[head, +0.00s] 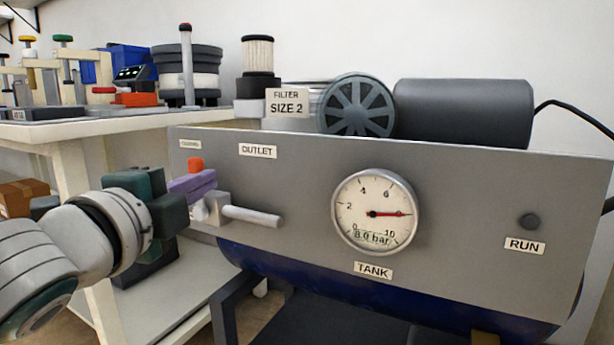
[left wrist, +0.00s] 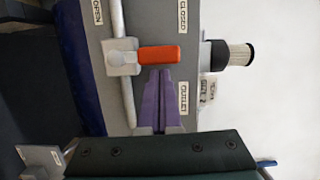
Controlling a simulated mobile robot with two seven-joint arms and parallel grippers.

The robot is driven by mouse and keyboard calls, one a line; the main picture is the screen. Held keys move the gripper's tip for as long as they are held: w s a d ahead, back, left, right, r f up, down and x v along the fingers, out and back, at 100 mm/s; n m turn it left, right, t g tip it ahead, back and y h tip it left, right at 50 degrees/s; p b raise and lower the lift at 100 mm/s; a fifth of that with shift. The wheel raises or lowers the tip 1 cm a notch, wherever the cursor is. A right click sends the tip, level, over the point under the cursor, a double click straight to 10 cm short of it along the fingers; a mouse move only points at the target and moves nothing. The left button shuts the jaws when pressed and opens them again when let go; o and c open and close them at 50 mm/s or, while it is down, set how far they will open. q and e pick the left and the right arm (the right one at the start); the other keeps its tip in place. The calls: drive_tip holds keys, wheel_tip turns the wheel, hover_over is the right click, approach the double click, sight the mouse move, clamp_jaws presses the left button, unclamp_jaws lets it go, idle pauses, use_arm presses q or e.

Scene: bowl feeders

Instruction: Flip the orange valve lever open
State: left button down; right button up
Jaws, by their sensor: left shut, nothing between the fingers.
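The orange valve lever (left wrist: 160,54) sits on a pale valve body (left wrist: 121,57) and points toward the CLOSED side of the panel. In the head view only its orange end (head: 196,164) shows, sticking up above my fingers. My left gripper (head: 208,181) comes in from the left; its purple fingers are shut and empty. In the left wrist view the fingertips (left wrist: 159,72) lie right beside the lever; I cannot tell whether they touch it. The OPEN label (left wrist: 97,12) and the CLOSED label (left wrist: 183,14) are on the panel. My right gripper is not in view.
A grey pipe (head: 252,216) runs out from the valve along the panel (head: 300,185). The tank gauge (head: 375,212) reads about 8 bar. An OUTLET label (head: 258,151) is above the valve. A filter (head: 257,55) and motor stand on top. A workbench (head: 100,126) is behind at left.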

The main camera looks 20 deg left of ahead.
use_arm(q)
drive_tip(key=a+f+n+g+h+p, duration=0.2)
drive_tip(key=a+n+p, duration=0.6)
drive_tip(key=n+p, duration=0.4)
drive_tip(key=shift+w+a+n+g+h, duration=0.15)
drive_tip(key=shift+w+n+g+h, duration=0.2)
drive_tip(key=shift+n+h, duration=0.6)
idle(0.4)
drive_tip(key=shift+f, duration=0.15)
idle(0.6)
